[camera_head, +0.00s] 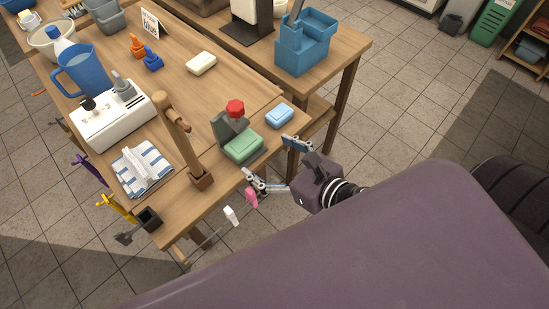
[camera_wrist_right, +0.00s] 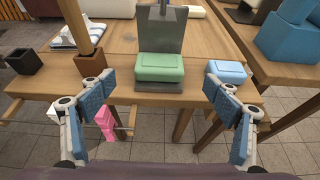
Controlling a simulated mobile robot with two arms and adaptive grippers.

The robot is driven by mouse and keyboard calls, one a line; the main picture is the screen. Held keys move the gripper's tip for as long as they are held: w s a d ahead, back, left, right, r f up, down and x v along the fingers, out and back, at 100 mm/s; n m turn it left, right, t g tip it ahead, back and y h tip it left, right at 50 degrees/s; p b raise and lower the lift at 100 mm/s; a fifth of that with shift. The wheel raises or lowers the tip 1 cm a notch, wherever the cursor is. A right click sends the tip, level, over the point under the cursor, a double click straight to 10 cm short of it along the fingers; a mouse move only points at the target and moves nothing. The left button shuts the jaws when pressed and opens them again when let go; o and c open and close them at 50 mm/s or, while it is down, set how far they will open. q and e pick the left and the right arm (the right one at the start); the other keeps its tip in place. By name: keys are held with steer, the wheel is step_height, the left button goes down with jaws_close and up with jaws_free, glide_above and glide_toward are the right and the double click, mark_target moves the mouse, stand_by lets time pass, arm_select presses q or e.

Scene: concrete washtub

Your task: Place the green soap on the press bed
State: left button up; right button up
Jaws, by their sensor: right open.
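The green soap (camera_head: 243,146) lies flat on the bed of the grey press (camera_head: 229,125), near the table's front edge. In the right wrist view the green soap (camera_wrist_right: 160,67) is in the centre, with the grey press bed (camera_wrist_right: 158,87) showing under its front and the upright plate (camera_wrist_right: 162,30) behind it. The press has a red knob (camera_head: 236,107) on top. My right gripper (camera_head: 273,163) is open and empty, just off the table edge in front of the soap. Its fingers are spread wide and apart from the soap. My left gripper is not in view.
A blue soap (camera_head: 279,115) lies just right of the press, and a cream soap (camera_head: 201,64) lies further back. A wooden post (camera_head: 179,135) stands left of the press. Pink and white items (camera_head: 231,215) hang at the front edge. The table behind the press is mostly clear.

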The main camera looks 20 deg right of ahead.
steer(key=shift+v, duration=0.95)
steer(key=shift+r, duration=0.1)
steer(key=w+d+f+m+g+h, duration=0.15)
steer(key=d+f+m, duration=0.35)
steer(key=f, duration=0.6)
steer(key=d+f+m+g+h, duration=0.1)
steer(key=d+f+m+h, duration=0.1)
steer(key=d+f+m, duration=0.6)
steer(key=s+d+f+m+g+h, duration=0.1)
steer(key=s+f+m, duration=0.2)
steer(key=f, duration=0.6)
steer(key=s+d+f+m+g+h, duration=0.1)
steer(key=s+f+m+g, duration=0.2)
steer(key=f, duration=0.5)
steer(key=s+f+m+g, duration=0.2)
steer(key=s+f+m, duration=0.85)
steer(key=f, duration=0.25)
steer(key=s+a+f+m+g, duration=0.1)
steer(key=s+a+f+m, duration=0.2)
steer(key=s, duration=0.4)
steer(key=s+a+f+m+g, duration=0.2)
steer(key=s+a+f+m, duration=0.1)
steer(key=s, duration=0.4)
steer(key=shift+a+f+m+y, duration=0.25)
steer(key=shift+a+m+y, duration=0.2)
steer(key=shift+a+m, duration=0.45)
